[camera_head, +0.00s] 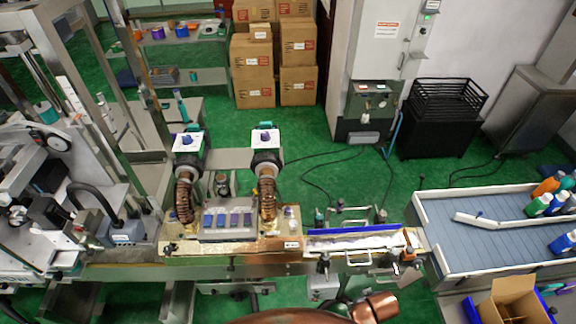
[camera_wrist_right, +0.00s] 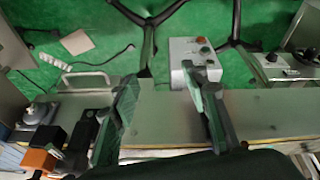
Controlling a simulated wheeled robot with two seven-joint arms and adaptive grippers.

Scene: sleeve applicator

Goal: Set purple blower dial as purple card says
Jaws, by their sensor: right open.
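Two blowers stand behind the bench in the head view, each with a white top box. The left box (camera_head: 187,144) carries a purple dial (camera_head: 186,139). The right box (camera_head: 264,140) carries a bluish-purple dial (camera_head: 266,137). The dial settings are too small to read. My right gripper (camera_wrist_right: 163,84) is open and empty in the right wrist view, above a grey bench edge. My left gripper is not in view.
A grey control box (camera_wrist_right: 193,55) with a red button lies by the right finger in the wrist view. Copper hoses (camera_head: 184,200) flank the cards. A conveyor (camera_head: 450,235) with bottles is at right, an open carton (camera_head: 512,300) below it.

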